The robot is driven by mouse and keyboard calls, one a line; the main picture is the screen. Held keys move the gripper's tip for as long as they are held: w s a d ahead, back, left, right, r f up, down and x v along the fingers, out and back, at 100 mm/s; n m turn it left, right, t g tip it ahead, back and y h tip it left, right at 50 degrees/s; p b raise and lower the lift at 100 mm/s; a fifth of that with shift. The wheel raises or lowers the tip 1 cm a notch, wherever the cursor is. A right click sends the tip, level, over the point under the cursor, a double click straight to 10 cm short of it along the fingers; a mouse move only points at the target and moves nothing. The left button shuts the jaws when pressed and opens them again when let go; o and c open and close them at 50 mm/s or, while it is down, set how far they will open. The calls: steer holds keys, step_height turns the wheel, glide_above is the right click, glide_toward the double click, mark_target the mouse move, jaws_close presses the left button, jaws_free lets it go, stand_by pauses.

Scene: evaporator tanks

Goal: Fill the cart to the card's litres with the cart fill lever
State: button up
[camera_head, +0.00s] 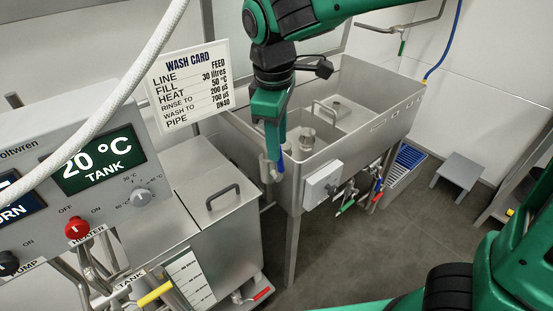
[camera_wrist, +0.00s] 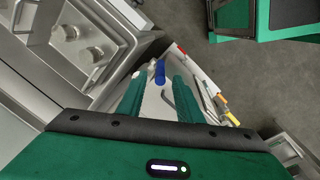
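The wash card (camera_head: 188,87) reads Line Feed, Fill 30 litres, Heat 50 °C. My gripper (camera_head: 275,150) hangs pointing down at the near left corner of the steel sink. In the wrist view my gripper (camera_wrist: 160,82) has its fingers apart with nothing clasped between them. A blue lever handle (camera_head: 280,163) is right at the fingertips; it also shows in the wrist view (camera_wrist: 160,72), between and just beyond the tips. I cannot tell whether they touch. The lidded steel cart (camera_head: 225,235) stands below left, with a white scale (camera_head: 190,280) on its front; its level is unreadable.
The control panel (camera_head: 75,180) shows 20 °C TANK, with a red heater knob (camera_head: 78,227). A yellow lever (camera_head: 155,293) sits near the cart. The steel double sink (camera_head: 345,110) has a grey box and coloured valves in front. A white hose (camera_head: 120,90) crosses the upper left.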

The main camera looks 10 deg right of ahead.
mark_target(279, 169)
steer(key=f, duration=0.6)
steer(key=shift+w+d+f, duration=0.2)
steer(key=shift+w+f, duration=0.1)
steer(key=shift+w, duration=0.05)
steer(key=shift+c, duration=0.6)
jaws_close()
steer(key=shift+a, duration=0.2)
steer(key=shift+d, duration=0.1)
